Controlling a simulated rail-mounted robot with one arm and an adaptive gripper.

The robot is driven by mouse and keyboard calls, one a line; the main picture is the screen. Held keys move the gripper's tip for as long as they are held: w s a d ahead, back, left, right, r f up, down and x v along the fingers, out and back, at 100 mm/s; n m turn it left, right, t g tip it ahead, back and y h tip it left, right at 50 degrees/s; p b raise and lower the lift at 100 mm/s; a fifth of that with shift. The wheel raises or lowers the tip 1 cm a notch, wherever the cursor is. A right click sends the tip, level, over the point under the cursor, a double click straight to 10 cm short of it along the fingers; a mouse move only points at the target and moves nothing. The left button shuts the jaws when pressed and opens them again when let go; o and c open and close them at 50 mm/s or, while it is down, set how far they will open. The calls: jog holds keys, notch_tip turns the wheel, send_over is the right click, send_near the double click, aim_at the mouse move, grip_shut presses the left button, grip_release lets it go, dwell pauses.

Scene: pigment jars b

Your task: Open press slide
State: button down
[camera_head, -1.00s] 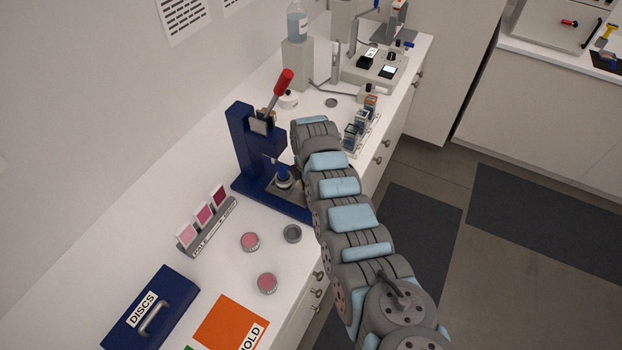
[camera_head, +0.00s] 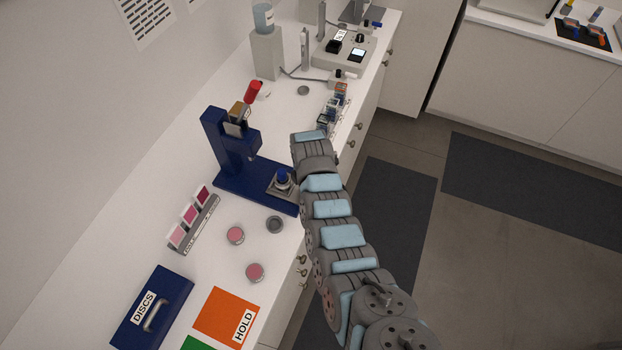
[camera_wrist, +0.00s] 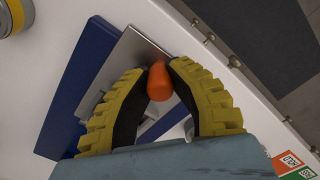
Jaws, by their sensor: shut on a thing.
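The blue press (camera_head: 225,145) stands on the white counter in the head view, its base running right toward the counter's front edge. In the wrist view the slide plate (camera_wrist: 135,52) lies over the blue base (camera_wrist: 88,58). My gripper (camera_wrist: 160,68) has its yellow fingers shut on the orange knob (camera_wrist: 159,86) at the plate's edge. In the head view my arm hides the gripper and knob.
A swatch rack (camera_head: 197,222), a blue DISCS box (camera_head: 152,306) and an orange HOLD mat (camera_head: 225,315) lie nearer. Vials (camera_head: 336,104) stand behind my arm.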

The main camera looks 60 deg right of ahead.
jog(key=shift+s+d, duration=0.1)
jog(key=shift+s, duration=0.2)
jog(key=c, duration=0.9)
grip_release()
notch_tip(320, 180, up, 12)
dwell(0.6)
